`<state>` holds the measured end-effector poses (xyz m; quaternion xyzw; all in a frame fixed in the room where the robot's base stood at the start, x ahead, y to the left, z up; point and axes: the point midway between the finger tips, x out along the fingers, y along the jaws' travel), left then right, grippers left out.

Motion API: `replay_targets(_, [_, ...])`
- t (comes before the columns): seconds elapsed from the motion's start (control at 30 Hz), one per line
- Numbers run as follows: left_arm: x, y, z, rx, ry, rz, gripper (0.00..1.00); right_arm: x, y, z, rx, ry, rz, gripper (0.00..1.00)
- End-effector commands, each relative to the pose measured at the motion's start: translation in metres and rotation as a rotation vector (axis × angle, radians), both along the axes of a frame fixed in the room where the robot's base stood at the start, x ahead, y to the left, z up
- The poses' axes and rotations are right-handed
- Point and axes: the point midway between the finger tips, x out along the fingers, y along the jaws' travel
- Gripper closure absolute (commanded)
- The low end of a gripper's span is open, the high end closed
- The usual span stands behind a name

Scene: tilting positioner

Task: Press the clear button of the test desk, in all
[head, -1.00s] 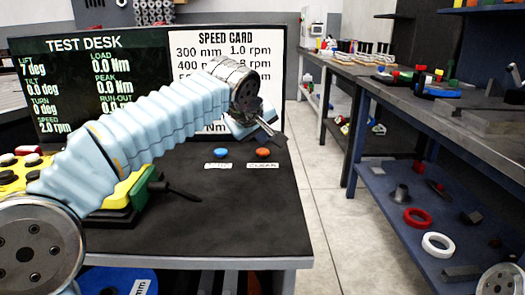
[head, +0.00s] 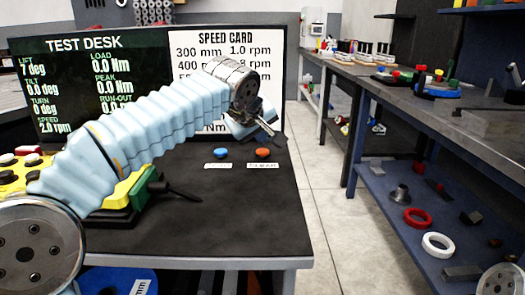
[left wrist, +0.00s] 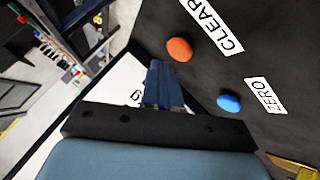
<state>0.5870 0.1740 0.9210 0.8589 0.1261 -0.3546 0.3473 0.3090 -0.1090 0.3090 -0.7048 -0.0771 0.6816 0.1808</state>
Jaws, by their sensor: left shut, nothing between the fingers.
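The orange clear button (head: 263,152) sits on the dark desk top, behind its CLEAR label (head: 262,165). The blue zero button (head: 220,152) is to its left. My left gripper (head: 270,130) is shut and empty, above and behind the orange button in the head view, apart from it. In the left wrist view the shut fingers (left wrist: 163,85) point toward the area beside the orange button (left wrist: 179,49), with the blue button (left wrist: 229,103) to the right. The test desk screen (head: 95,85) stands at the back, partly hidden by my left arm. My right gripper is not in view.
The speed card (head: 225,45) stands behind my left gripper. A yellow and green device (head: 140,190) with a black lever is at the desk's left. The desk's front right is clear. A blue shelved bench (head: 440,110) stands right, across an aisle.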

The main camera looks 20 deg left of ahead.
Motion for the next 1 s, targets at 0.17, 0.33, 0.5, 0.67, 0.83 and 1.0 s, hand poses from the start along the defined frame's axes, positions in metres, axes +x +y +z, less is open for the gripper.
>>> replay_targets(0.17, [0.000, 0.000, -0.006, 0.000, 0.000, 0.000, 1.00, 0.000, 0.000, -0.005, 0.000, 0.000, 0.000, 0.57])
replay_targets(0.33, [0.000, 0.000, -0.009, -0.001, -0.001, -0.001, 1.00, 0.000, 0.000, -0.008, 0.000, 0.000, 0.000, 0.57])
replay_targets(0.5, [0.000, 0.000, -0.008, 0.000, 0.000, 0.000, 1.00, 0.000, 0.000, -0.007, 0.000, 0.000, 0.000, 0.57])
replay_targets(0.67, [0.000, 0.000, -0.009, 0.000, 0.000, 0.000, 1.00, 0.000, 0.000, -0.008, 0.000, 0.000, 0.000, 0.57])
replay_targets(0.83, [0.000, 0.000, -0.011, 0.000, 0.000, 0.000, 1.00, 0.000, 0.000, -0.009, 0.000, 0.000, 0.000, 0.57])
replay_targets(1.0, [0.000, 0.000, -0.013, 0.000, 0.000, 0.000, 1.00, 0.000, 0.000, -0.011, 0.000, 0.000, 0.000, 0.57])
